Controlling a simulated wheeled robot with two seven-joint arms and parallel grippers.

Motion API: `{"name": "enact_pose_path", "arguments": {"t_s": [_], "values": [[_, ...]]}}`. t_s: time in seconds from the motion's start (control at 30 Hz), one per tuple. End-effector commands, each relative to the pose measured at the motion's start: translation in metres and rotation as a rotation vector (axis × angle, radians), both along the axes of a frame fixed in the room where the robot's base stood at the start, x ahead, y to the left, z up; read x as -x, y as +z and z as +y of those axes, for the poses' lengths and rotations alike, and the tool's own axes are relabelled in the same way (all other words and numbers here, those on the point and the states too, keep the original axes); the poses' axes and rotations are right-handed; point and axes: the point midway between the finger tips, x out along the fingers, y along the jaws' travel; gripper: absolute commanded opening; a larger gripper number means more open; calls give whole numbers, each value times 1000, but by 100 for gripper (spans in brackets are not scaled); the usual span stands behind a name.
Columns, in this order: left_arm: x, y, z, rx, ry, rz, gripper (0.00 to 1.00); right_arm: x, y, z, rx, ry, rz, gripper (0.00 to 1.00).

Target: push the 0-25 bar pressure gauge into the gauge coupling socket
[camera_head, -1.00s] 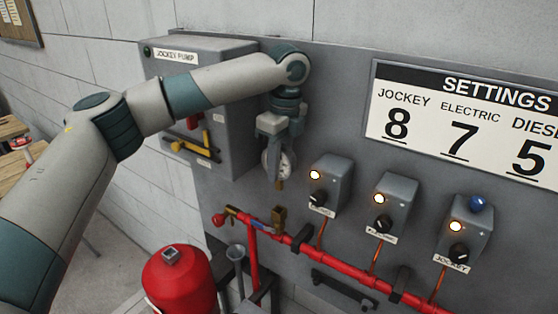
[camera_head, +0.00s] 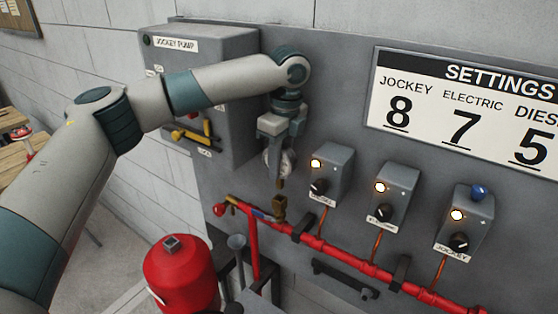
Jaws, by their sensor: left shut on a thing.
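My left gripper (camera_head: 279,150) points down in front of the grey panel and is shut on the pressure gauge (camera_head: 288,163). The gauge has a round pale face, partly hidden by the fingers, and a brass stem that points down. The brass gauge coupling socket (camera_head: 279,206) stands upright on the red pipe assembly. The stem's lower end is just above the socket; a small gap seems to show between them. The gauge's scale is too small to read. My right gripper is not in view.
Three grey switch boxes (camera_head: 331,172) with lit lamps stand to the right of the gauge. A red pipe (camera_head: 350,255) runs below them. The jockey pump cabinet (camera_head: 215,50) is behind my left arm. A red tank (camera_head: 181,275) stands at lower left.

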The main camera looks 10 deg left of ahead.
Motion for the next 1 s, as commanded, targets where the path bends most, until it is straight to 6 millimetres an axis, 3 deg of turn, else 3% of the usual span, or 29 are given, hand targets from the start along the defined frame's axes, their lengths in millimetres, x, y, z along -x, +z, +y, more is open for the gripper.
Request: {"name": "enact_pose_path", "arguments": {"t_s": [0.43,1.0], "values": [[0,-26,0,1,0,-2,0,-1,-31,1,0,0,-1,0],[0,-54,0,1,0,0,0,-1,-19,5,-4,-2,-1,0]]}}
